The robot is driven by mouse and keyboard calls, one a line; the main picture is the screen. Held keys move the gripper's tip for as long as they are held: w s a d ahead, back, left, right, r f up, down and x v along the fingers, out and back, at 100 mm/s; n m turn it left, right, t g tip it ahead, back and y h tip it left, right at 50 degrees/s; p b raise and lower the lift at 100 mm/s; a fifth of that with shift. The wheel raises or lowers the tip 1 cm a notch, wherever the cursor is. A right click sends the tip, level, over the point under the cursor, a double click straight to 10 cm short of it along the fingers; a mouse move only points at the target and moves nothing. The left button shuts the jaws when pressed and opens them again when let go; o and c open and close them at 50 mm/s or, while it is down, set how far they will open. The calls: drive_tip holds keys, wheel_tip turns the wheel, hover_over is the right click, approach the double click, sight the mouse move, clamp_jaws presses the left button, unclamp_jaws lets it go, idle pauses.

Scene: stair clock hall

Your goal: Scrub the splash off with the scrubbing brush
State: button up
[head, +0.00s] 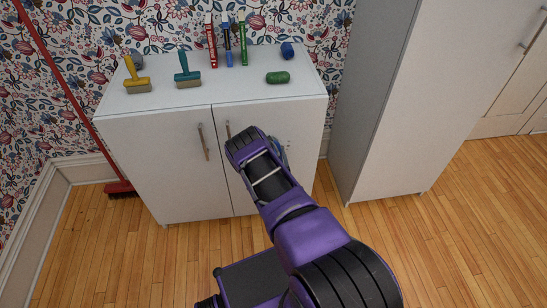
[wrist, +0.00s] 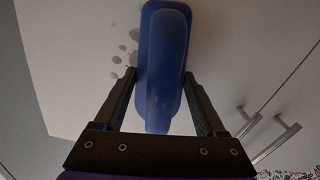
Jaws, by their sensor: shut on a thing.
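The scrubbing brush (wrist: 165,60) is blue, with a long rounded handle over a wider base. In the wrist view my gripper (wrist: 161,78) is shut on it, one finger on each side. The brush is at the white cabinet door; I cannot tell whether it touches. The splash (wrist: 124,48) is a group of grey spots on the door, just left of the brush in the wrist view. Part of it may be hidden behind the brush. In the head view a few small spots show right of my wrist, and only a bluish edge of the brush (head: 282,152) shows.
The white cabinet (head: 165,150) has two bar handles (head: 204,142). On its top stand a yellow brush (head: 137,80), a teal brush (head: 187,72), several upright coloured items and a green oval item (head: 278,78). A tall grey cabinet (head: 385,110) stands right, a red broom (head: 119,188) left.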

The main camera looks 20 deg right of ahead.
drive_tip(key=shift+s+d+b, duration=0.2)
drive_tip(key=shift+d, duration=0.65)
drive_tip(key=shift+s+d+b, duration=0.15)
drive_tip(key=shift+d, duration=0.7)
drive_tip(key=shift+s+d+b, duration=0.25)
drive_tip(key=shift+s+d, duration=0.05)
drive_tip(key=shift+d, duration=0.55)
drive_tip(key=shift+s+d+b, duration=0.2)
drive_tip(key=shift+s+d, duration=0.05)
drive_tip(key=shift+d, duration=0.55)
drive_tip(key=shift+w+f, duration=0.1)
drive_tip(key=shift+w+a, duration=0.25)
drive_tip(key=shift+a, duration=0.5)
drive_tip(key=a, duration=0.2)
drive_tip(key=w+a, duration=0.1)
drive_tip(key=a, duration=0.2)
drive_tip(key=shift+w+a, duration=0.15)
drive_tip(key=shift+a, duration=0.2)
drive_tip(key=p+v, duration=0.1)
drive_tip(key=v, duration=0.5)
drive_tip(key=shift+p, duration=0.3)
